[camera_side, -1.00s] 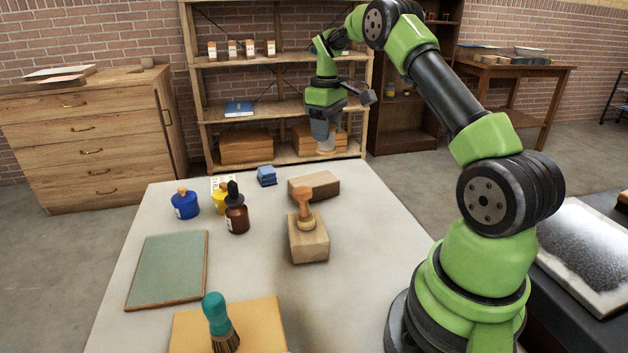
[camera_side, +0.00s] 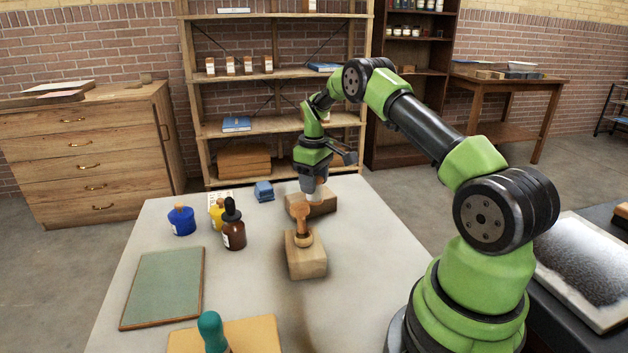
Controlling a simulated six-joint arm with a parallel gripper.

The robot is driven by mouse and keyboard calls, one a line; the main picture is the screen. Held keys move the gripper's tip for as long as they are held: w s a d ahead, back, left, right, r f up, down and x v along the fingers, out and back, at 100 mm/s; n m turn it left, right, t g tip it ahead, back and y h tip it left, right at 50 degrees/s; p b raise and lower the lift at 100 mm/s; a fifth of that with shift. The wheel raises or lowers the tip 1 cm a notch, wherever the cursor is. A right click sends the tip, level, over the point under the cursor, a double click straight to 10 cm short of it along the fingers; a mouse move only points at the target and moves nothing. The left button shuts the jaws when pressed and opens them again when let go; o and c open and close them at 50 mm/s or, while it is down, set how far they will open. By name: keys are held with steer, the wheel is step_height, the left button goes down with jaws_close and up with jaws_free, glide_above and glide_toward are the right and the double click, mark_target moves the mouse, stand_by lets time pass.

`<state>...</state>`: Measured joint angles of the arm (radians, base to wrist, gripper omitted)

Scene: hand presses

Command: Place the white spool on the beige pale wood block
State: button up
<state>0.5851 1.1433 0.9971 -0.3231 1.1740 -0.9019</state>
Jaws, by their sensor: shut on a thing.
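My gripper (camera_side: 314,184) is at the far part of the table, pointing down. It is shut on the white spool (camera_side: 315,195), whose small pale surface shows below the jaws. Whether the spool touches the block cannot be told. A second pale wood block (camera_side: 307,264) lies nearer the camera, with a wooden-handled stamp (camera_side: 301,222) standing on it. The stamp's handle overlaps the rear block's left part in the view.
A blue jar (camera_side: 181,220), a yellow jar (camera_side: 216,212), a brown dropper bottle (camera_side: 233,228) and a small blue object (camera_side: 264,191) stand left of the blocks. The table's right side is clear.

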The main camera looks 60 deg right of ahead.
steer(key=shift+f, duration=0.1)
steer(key=o, duration=0.9)
steer(key=a+r+t, duration=0.1)
steer(key=a+r, duration=0.2)
steer(key=r, duration=0.7)
steer(key=a+r, duration=0.4)
steer(key=r, duration=0.6)
steer(key=s+a+r+m+t, duration=0.1)
steer(key=s+a+r+t, duration=0.2)
steer(key=s+a+r, duration=0.45)
steer(key=s+a+f+m+t, duration=0.1)
steer(key=s+a, duration=0.3)
steer(key=s+a+f+m+t+y, duration=0.1)
steer(key=s+a, duration=0.3)
steer(key=s, duration=0.1)
steer(key=s+a+f+m+t+y, duration=0.1)
steer(key=s+a+f, duration=0.1)
steer(key=s+a, duration=0.2)
steer(key=shift+s+f, duration=0.1)
steer(key=shift+s, duration=0.35)
